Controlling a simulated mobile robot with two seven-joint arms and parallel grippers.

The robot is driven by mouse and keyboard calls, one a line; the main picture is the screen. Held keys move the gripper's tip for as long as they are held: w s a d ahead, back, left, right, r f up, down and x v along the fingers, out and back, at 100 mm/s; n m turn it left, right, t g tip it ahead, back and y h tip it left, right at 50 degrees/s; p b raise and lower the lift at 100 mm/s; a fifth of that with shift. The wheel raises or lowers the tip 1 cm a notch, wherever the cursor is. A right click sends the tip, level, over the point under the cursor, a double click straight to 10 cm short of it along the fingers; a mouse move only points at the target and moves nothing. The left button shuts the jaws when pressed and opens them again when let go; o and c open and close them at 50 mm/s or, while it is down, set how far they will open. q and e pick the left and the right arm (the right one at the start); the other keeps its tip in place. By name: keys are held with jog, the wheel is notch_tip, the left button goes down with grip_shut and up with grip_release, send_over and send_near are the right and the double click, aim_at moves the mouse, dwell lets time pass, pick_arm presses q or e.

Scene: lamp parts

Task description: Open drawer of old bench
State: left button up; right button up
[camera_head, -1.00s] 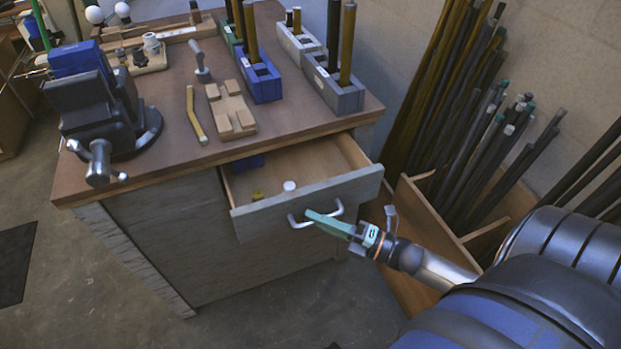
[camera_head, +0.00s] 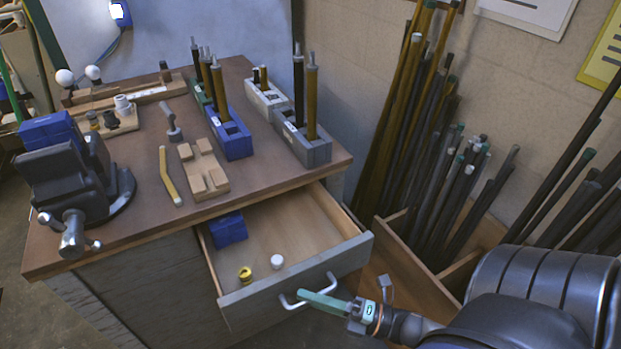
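The old bench (camera_head: 135,225) has a brown top and grey wooden sides. Its drawer (camera_head: 295,279) is pulled well out, and a blue box (camera_head: 228,229), a yellow piece (camera_head: 245,274) and a white piece (camera_head: 277,261) show inside. The drawer front carries a metal bar handle (camera_head: 291,305). My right gripper (camera_head: 312,300) is at the handle, with a green finger lying across it. Whether its fingers are closed around the bar I cannot tell. My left gripper is not in view.
A vise (camera_head: 70,185) stands at the bench top's left. Blue and grey holders with upright rods, a wooden block (camera_head: 203,168) and a yellow bar (camera_head: 169,176) are on top. A wooden bin (camera_head: 425,275) of long rods stands close at the right of the drawer.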

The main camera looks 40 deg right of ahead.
jog(key=o, duration=0.4)
jog(key=v, duration=1.2)
jog(key=shift+s+d, duration=0.15)
jog(key=shift+s, duration=0.05)
